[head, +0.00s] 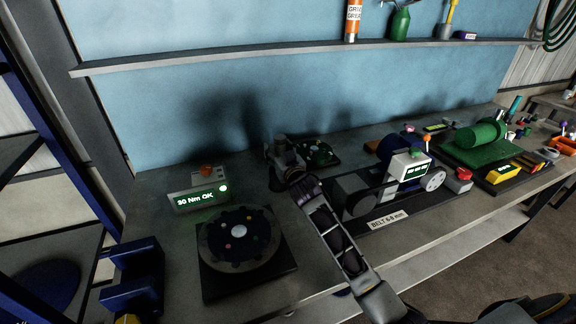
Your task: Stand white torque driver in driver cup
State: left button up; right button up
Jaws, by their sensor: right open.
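My right gripper (284,161) is at the end of the arm that comes in from the bottom right. It is over the back middle of the bench, open, with nothing visible in it. I cannot make out a white torque driver in this view. I cannot pick out the driver cup for sure either; several small upright items (515,108) stand at the far right end of the bench, too small to tell apart. My left gripper is not in view.
A round dark fixture (238,241) and a "30 Nm OK" display box (201,197) stand left on the bench, near a blue cradle (137,272). A belt unit (408,167) is right of my arm. A green roller (480,135) lies farther right. A shelf (300,57) runs above.

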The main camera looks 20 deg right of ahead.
jog(key=s, duration=1.1)
jog(key=shift+d, duration=0.15)
jog(key=shift+r, duration=0.15)
dwell(0.6)
notch_tip(320, 180, up, 10)
jog(key=p, duration=1)
